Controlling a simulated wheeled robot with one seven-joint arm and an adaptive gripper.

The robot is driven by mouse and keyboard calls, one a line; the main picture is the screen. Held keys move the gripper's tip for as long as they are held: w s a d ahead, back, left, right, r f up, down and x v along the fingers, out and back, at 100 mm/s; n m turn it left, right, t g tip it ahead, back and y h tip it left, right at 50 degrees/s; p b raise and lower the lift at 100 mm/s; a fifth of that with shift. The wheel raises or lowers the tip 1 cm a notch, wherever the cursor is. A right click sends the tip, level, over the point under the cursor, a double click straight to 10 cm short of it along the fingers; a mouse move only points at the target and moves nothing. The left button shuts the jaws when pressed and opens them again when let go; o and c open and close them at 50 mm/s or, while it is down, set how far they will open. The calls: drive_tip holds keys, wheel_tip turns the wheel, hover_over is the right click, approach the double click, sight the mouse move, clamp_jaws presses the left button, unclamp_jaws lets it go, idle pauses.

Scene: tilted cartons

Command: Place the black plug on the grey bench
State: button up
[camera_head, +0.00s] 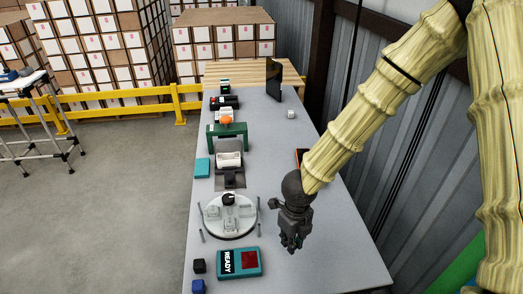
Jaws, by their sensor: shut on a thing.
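My gripper (292,243) points down over the right part of the grey bench (335,262), right of the round grey fixture. It is shut on a small dark thing, mostly hidden by the fingers; I cannot tell for sure whether this is the black plug. A black cube (199,266) sits at the bench's near left.
A teal box marked READY (240,262) and a blue cube (198,286) lie near the front. A green stand (227,130), a teal block (202,168) and a dark upright panel (274,80) stand farther back. Bench around my gripper looks clear.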

drive_tip(key=m, duration=0.2)
drive_tip(key=s+m, duration=0.1)
drive_tip(key=m, duration=0.2)
drive_tip(key=shift+a, duration=0.2)
drive_tip(key=shift+m, duration=0.3)
drive_tip(key=w+d+p, duration=0.1)
drive_tip(key=w+d, duration=0.1)
drive_tip(key=w, duration=0.2)
drive_tip(key=w+d+f+p, duration=0.1)
drive_tip(key=w+p, duration=0.1)
drive_tip(key=w, duration=0.3)
drive_tip(key=w+d+p, duration=0.2)
drive_tip(key=w, duration=0.2)
drive_tip(key=shift+w+d+f, duration=0.15)
drive_tip(key=shift+w+d, duration=0.1)
drive_tip(key=shift+d, duration=0.1)
drive_tip(key=shift+w+d+f, duration=0.15)
drive_tip(key=shift+w+d, duration=0.1)
drive_tip(key=shift+w, duration=0.25)
drive_tip(key=shift+f+p, duration=0.95)
drive_tip(key=shift+f, duration=0.8)
drive_tip(key=shift+f, duration=0.2)
drive_tip(key=o, duration=0.7)
drive_tip(key=shift+r, duration=0.1)
wheel_tip(320, 180, up, 12)
drive_tip(key=b, duration=0.3)
